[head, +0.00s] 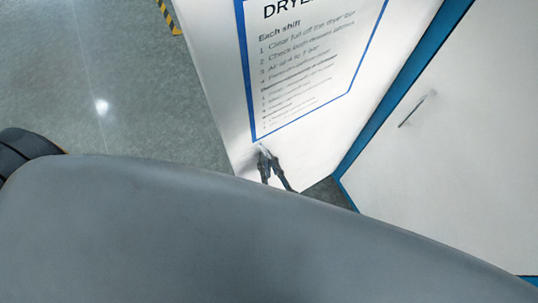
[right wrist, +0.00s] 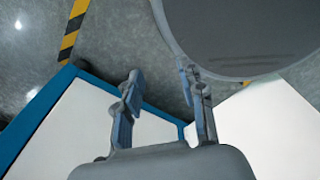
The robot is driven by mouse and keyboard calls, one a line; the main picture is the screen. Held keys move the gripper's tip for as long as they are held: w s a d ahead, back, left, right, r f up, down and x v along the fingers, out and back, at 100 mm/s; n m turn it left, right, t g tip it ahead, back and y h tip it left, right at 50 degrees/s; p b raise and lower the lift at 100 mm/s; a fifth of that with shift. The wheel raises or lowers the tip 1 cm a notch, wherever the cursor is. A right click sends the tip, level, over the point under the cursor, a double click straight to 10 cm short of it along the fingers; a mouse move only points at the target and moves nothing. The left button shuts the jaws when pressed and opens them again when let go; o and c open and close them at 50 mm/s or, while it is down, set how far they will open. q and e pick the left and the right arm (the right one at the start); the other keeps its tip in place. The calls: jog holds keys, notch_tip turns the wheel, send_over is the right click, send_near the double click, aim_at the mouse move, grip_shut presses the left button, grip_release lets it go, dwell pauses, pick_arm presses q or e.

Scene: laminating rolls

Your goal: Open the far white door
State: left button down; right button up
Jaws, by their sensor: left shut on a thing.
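A white door (head: 215,45) carrying a blue-framed dryer notice (head: 372,42) stands in the upper middle of the head view. My left gripper (head: 264,152) is at the door's lower part, just below the notice, shut on what looks like the door's handle; the fingers mostly hide it. A second white door (head: 460,150) in a blue frame, with a slim metal handle (head: 412,110), is at the right. I cannot tell which door is the far one. My right gripper (right wrist: 160,75) shows only in the right wrist view, with its fingers apart and nothing between them.
Grey floor (head: 130,90) lies open to the left of the notice door. Yellow-black floor tape (head: 168,17) shows at the top. In the right wrist view, a blue-edged white panel (right wrist: 65,125) is left of my fingers and another white panel (right wrist: 265,125) is right.

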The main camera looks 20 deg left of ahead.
pick_arm(q)
jog(key=shift+s+d+f, duration=0.1)
jog(key=shift+s+d, duration=0.05)
jog(key=shift+s, duration=0.1)
pick_arm(e)
jog(key=shift+w+a+r, duration=0.15)
jog(key=shift+w+a, duration=0.2)
jog(key=shift+a, duration=0.15)
